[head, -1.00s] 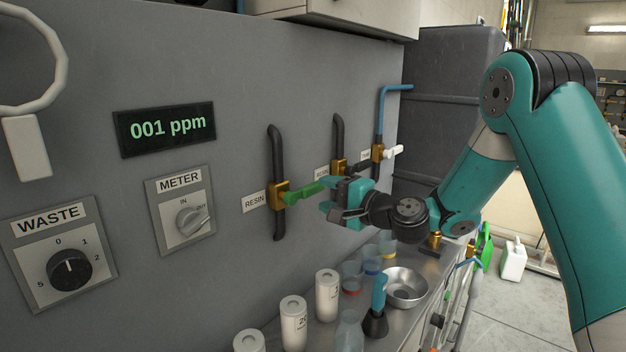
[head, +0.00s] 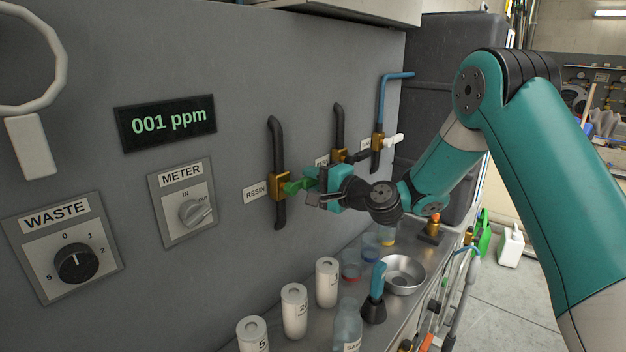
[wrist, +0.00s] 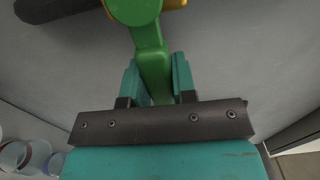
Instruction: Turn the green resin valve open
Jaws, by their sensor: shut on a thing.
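The green resin valve handle (head: 297,186) sticks out to the right from a brass valve body (head: 279,187) on a black vertical pipe, beside the RESIN label (head: 255,191). My gripper (head: 318,187) is shut on the handle's outer part. In the wrist view the green handle (wrist: 149,50) runs down between the two teal fingers (wrist: 157,82). The tip of the handle is hidden behind the dark gripper plate.
Two more valves, a black-handled one (head: 339,157) and a white-handled one (head: 393,140), are close to the right. Below, the counter holds white canisters (head: 294,311), beakers and a metal bowl (head: 403,274). A display (head: 165,125) reads 001 ppm.

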